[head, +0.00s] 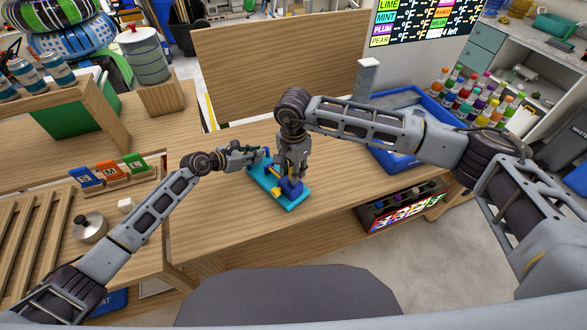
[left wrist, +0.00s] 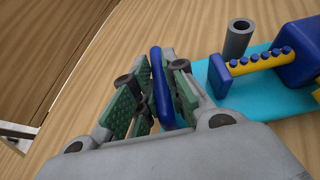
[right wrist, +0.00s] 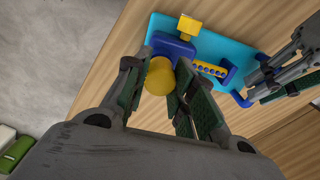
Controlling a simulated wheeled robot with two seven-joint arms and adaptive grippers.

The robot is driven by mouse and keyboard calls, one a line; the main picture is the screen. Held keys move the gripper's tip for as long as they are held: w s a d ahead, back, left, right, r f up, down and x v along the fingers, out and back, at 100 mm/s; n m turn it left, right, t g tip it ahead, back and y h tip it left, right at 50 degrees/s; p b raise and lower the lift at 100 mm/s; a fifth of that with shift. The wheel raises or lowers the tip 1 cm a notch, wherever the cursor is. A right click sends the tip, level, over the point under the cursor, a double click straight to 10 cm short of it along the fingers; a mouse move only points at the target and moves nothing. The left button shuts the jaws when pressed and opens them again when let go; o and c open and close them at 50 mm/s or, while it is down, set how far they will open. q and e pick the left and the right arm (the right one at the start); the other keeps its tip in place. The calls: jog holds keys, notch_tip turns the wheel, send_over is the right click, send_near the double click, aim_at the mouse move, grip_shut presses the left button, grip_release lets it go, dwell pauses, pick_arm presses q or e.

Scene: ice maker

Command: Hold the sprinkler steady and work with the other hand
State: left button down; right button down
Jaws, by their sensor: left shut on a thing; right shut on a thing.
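The sprinkler (head: 293,204) is a toy-like device with a cyan base plate, blue blocks and yellow parts, lying on the wooden table. Its yellow rod with blue studs (left wrist: 257,64) shows in the left wrist view, beside a grey cylinder (left wrist: 238,38). My left gripper (head: 262,153) is at the plate's far left end, its green pads shut on an upright blue bar (left wrist: 160,85). My right gripper (head: 291,178) comes down from above the near right end. In the right wrist view, its fingers are shut on a round yellow knob (right wrist: 159,77) beside a blue block (right wrist: 172,46).
A blue bin (head: 400,160) stands to the right, near several colourful bottles (head: 468,95). A wooden panel (head: 285,60) rises behind the table. A rack with coloured cards (head: 112,172) and a metal pot (head: 89,227) are left. The wood around the sprinkler is mostly clear.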

jog(key=shift+f, duration=0.35)
jog(key=c, duration=1.1)
grip_release()
jog(key=shift+r, duration=0.15)
jog(key=shift+r, duration=5.85)
jog(key=shift+r, duration=3.5)
